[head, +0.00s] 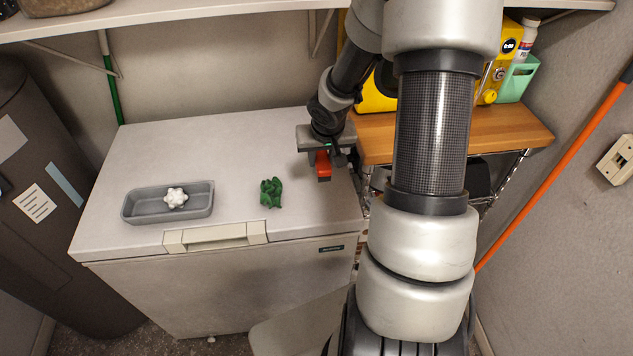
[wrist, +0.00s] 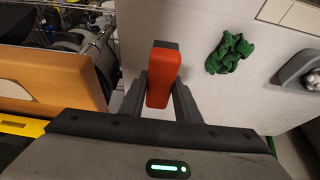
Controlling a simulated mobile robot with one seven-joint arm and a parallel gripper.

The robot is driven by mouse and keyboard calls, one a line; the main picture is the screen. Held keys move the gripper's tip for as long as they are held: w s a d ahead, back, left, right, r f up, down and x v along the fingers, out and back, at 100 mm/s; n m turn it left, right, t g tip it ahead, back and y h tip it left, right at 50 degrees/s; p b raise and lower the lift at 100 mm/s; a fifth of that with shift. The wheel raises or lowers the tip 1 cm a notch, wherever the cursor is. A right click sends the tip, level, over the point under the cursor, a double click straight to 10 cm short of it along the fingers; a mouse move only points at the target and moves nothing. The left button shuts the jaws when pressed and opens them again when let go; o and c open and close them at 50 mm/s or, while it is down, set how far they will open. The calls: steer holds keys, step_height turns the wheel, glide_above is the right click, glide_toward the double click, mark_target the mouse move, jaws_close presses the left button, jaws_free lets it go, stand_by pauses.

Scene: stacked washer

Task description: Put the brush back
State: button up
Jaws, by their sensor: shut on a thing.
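My gripper (head: 324,158) is above the right end of the white chest freezer lid (head: 230,140). It is shut on a red block-shaped thing with a dark end, which looks like the brush (head: 323,166). In the wrist view the brush (wrist: 164,78) sits between the two fingers of my gripper (wrist: 160,95). I cannot make out its bristles. A grey tray (head: 142,213) lies on the lid at the left and also shows at the right edge of the wrist view (wrist: 290,72).
A white knobbly thing (head: 175,198) lies in the tray. A green crumpled thing (head: 271,192) lies on the lid between tray and gripper. A wooden-topped shelf (head: 500,125) with yellow items stands to the right. A white shelf (head: 200,12) hangs above. The lid's middle is clear.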

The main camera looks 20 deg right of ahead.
mark_target(325, 168)
step_height(325, 168, down, 10)
steer(key=b, duration=0.5)
steer(key=shift+s+r, duration=0.1)
steer(key=shift+r, duration=0.15)
steer(key=shift+c, duration=0.2)
steer(key=shift+c, duration=0.2)
steer(key=o, duration=1)
steer(key=p+v, duration=0.5)
steer(key=v, duration=0.6)
steer(key=shift+s+a+r+p, duration=0.1)
steer(key=shift+s+r+p, duration=0.1)
steer(key=shift+r+p, duration=0.25)
